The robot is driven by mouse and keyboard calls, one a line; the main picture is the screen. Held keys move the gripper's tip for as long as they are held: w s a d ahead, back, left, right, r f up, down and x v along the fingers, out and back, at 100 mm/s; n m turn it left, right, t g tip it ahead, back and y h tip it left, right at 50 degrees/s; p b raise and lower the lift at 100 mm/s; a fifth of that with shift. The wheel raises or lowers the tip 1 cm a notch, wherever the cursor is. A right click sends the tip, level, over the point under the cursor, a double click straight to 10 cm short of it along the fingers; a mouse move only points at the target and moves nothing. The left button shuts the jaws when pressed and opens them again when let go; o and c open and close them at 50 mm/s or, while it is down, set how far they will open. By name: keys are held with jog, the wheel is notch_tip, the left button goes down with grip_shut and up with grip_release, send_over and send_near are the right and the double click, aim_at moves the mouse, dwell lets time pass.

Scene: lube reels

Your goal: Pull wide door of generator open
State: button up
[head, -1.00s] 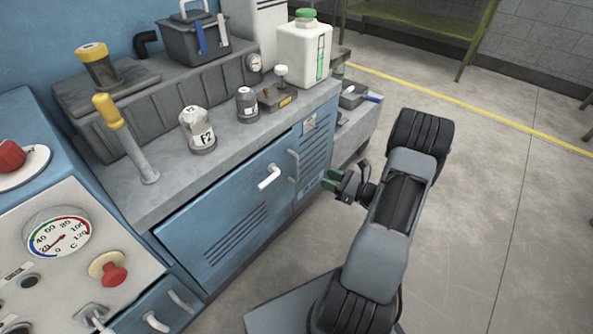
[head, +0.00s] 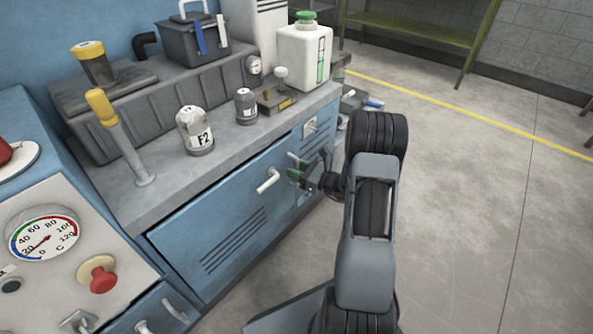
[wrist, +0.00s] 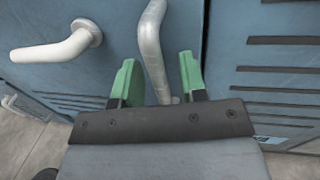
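The wide door (head: 215,235) of the generator is a blue louvred panel and looks shut. Its white lever handle (head: 267,181) sticks out near its right side and also shows at the upper left of the wrist view (wrist: 58,47). A grey upright pull handle (wrist: 151,45) is right of the lever, by the door's right edge. In the wrist view my gripper's green fingers (wrist: 159,82) are open, one on each side of the handle, with gaps showing.
A narrower louvred panel (wrist: 275,75) lies right of the door gap. The floor (head: 460,220) to the right is clear.

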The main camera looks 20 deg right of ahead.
grip_shut()
dwell(0.3)
dwell(0.3)
